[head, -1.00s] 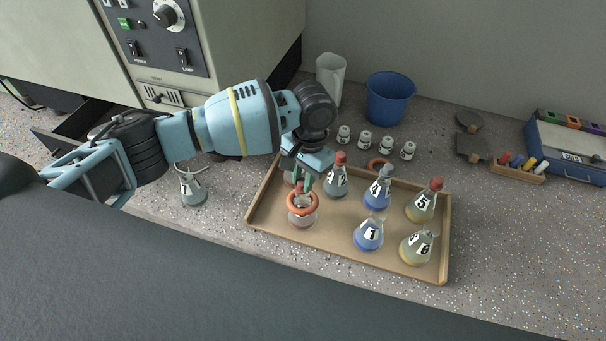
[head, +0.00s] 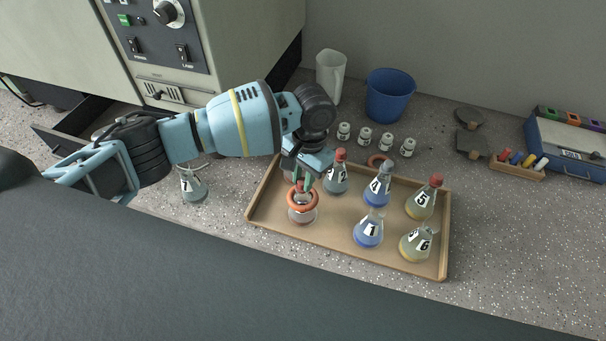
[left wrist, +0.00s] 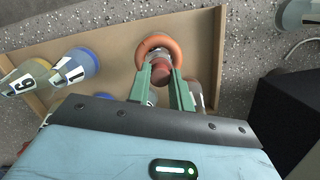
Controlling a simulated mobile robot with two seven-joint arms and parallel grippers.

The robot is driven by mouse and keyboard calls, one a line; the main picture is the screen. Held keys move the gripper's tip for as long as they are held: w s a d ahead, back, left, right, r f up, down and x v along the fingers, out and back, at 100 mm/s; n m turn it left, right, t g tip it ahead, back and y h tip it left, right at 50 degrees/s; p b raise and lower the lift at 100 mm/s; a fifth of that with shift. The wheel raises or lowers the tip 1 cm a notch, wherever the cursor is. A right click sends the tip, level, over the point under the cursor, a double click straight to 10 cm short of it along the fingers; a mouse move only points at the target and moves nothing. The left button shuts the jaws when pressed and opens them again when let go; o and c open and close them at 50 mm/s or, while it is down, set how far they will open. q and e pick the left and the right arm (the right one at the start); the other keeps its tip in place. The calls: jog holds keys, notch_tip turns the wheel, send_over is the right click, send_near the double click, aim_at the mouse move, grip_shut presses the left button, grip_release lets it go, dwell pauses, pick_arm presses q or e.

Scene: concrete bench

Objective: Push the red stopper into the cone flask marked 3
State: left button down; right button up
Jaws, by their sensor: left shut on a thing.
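My left gripper (head: 304,183) points down over the front left of the tray, shut on a small red stopper. The stopper (left wrist: 163,75) shows between the green fingers in the left wrist view. Right under it stands a clear flask (head: 302,215) with an orange ring (head: 303,206) around its upper part; the ring also shows in the left wrist view (left wrist: 147,45). The stopper is at the flask's mouth; I cannot tell how deep it sits. No number is readable on this flask, so I cannot confirm that it is the one marked 3. My right gripper is not in view.
The wooden tray (head: 335,238) also holds flasks marked 1 (head: 368,235), 5 (head: 420,205) and 6 (head: 415,247), and others close to my gripper. Flask 7 (head: 193,190) stands outside, left. Small vials, a blue bucket (head: 389,97) and a white jug (head: 330,75) stand behind.

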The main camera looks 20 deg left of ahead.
aim_at(301, 182)
pick_arm(q)
jog(key=c, duration=1.2)
grip_release()
jog(key=o, duration=0.6)
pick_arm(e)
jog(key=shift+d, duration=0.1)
pick_arm(q)
jog(key=shift+r+p, duration=0.75)
jog(key=shift+r, duration=2.3)
notch_tip(301, 182, up, 3)
jog(key=shift+f, duration=0.1)
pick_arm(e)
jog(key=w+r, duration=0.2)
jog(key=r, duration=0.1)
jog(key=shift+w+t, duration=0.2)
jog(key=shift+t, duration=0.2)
